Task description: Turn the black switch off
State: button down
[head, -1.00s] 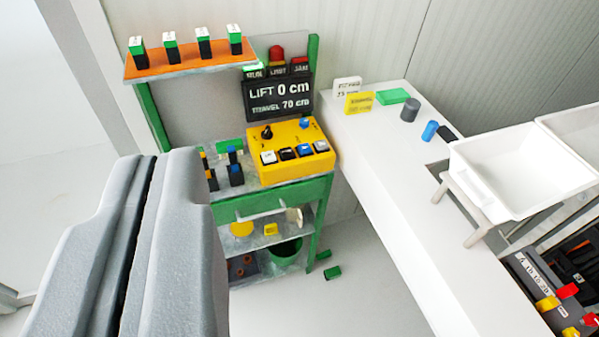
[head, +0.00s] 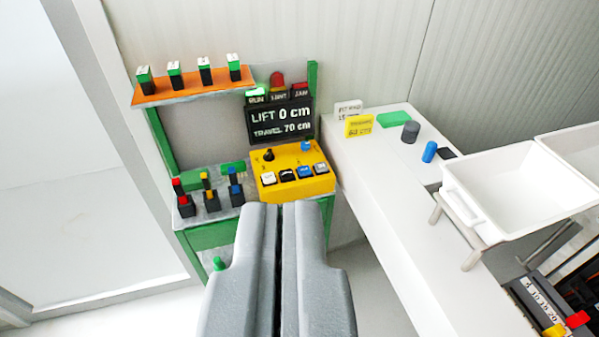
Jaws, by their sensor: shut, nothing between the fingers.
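The yellow control box (head: 262,181) stands on the green bench. A black knob-like switch (head: 268,155) is on its upper left and a blue one (head: 306,147) on its upper right. Along its front is a row of push buttons: white, black (head: 287,175), blue and white. The exact position of the black switch is too small to read. My gripper (head: 282,206) is shut and empty. Its tips appear just below the box's front edge in the picture, apart from the switch, and cover part of the bench.
A black display (head: 280,121) reads LIFT 0 cm, TRAVEL 70 cm, with green and red lamps above. An orange shelf (head: 190,88) overhangs on the left. Red, yellow and blue-topped black blocks (head: 210,199) stand left of the box. A white table (head: 372,178) with a white tray (head: 505,190) lies right.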

aim_at(268, 156)
jog(key=z, duration=0.05)
jog(key=i, duration=1)
jog(key=u, duration=0.05)
